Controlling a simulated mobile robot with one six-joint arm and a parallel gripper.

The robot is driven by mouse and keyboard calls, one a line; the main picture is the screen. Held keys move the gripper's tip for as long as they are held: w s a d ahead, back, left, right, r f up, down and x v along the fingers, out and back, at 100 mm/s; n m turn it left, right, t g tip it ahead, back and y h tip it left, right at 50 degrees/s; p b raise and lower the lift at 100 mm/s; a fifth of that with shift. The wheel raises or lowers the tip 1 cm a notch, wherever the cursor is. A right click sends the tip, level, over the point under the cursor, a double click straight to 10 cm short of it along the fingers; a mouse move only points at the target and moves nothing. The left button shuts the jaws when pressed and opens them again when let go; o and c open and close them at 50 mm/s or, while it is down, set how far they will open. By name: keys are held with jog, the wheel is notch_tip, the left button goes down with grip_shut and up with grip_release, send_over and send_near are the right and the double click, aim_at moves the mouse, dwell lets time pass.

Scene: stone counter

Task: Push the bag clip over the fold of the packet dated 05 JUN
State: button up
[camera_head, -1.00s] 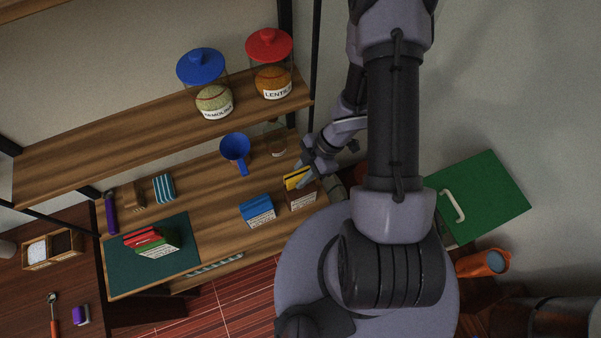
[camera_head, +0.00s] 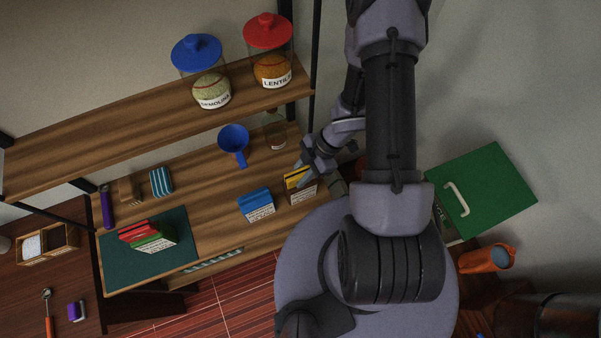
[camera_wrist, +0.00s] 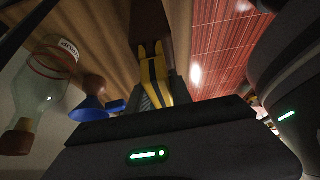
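A yellow bag clip (camera_wrist: 153,72) sits between the two grey fingers of my gripper (camera_wrist: 158,92) in the wrist view, and the fingers look closed on its sides. Its far end meets a brown packet (camera_wrist: 152,25); how far it reaches over the fold I cannot tell. In the head view the yellow clip (camera_head: 293,182) shows at the top of the brown packet (camera_head: 300,195), with my gripper (camera_head: 303,174) beside it. A blue packet (camera_head: 257,204) stands to its left. Red (camera_head: 137,231) and green (camera_head: 158,240) packets stand on a dark green mat. The printed dates are too small to read.
A blue funnel (camera_head: 233,137) and a glass bottle (camera_head: 275,132) stand behind the packets. Jars stand on the upper shelf (camera_head: 150,125). A striped item (camera_head: 161,181) and a purple-handled tool (camera_head: 106,206) lie at left. The board is clear between mat (camera_head: 190,250) and blue packet.

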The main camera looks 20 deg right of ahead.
jog(key=o, duration=0.4)
jog(key=p+v, duration=0.5)
jog(key=v, duration=1.2)
jog(key=shift+d+r, duration=0.1)
jog(key=shift+r, duration=0.1)
